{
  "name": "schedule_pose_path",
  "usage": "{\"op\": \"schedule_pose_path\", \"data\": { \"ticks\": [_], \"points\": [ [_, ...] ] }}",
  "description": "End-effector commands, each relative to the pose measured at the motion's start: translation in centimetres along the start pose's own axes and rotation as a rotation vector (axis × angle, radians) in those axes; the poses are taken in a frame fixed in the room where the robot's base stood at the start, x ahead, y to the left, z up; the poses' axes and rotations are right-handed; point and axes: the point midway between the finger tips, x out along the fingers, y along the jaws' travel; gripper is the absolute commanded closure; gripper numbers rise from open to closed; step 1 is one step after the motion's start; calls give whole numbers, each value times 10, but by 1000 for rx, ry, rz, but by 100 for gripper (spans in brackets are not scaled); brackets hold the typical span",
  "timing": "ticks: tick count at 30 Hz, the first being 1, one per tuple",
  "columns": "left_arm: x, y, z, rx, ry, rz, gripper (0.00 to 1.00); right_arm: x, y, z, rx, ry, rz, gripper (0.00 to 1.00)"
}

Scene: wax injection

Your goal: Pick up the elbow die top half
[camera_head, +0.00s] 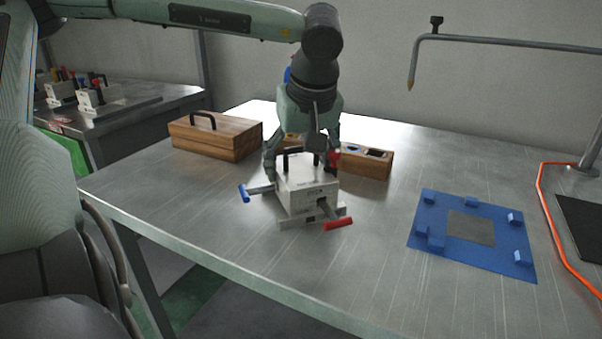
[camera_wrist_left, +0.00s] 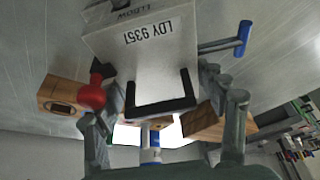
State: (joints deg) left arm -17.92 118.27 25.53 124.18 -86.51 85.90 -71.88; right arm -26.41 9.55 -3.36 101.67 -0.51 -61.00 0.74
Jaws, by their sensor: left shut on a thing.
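The elbow die top half (camera_head: 310,192) is a pale grey block with a black handle on top. In the left wrist view the die top half (camera_wrist_left: 147,50) shows printed lettering, and its black handle (camera_wrist_left: 160,108) faces the camera. My left gripper (camera_head: 302,168) points down from above, its fingers shut on the top half at either side. A lower die part (camera_head: 292,222) shows under the block near the table; I cannot tell whether the two touch. A blue-handled pin (camera_head: 245,193) sticks out left, a red-handled pin (camera_head: 338,223) front right. My right gripper is out of view.
A wooden box (camera_head: 216,138) stands behind left, and a wooden block with recesses (camera_head: 368,160) behind right. A blue fixture plate (camera_head: 430,245) lies on the right. A bent pipe (camera_head: 480,41) overhangs the back right. The table front is clear.

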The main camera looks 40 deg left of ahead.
Motion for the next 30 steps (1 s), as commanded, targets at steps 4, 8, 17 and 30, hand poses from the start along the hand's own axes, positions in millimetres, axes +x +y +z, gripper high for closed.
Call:
{"op": "schedule_pose_path", "data": {
  "ticks": [4,8,17,30],
  "points": [
    [-4,1,-3,-2,5,4,89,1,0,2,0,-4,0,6],
    [-15,2,-8,-3,7,5,89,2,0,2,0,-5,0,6],
    [-62,2,-27,-4,8,7,89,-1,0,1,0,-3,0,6],
    [-95,1,-40,-2,4,4,89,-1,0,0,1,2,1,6]
  ]
}}
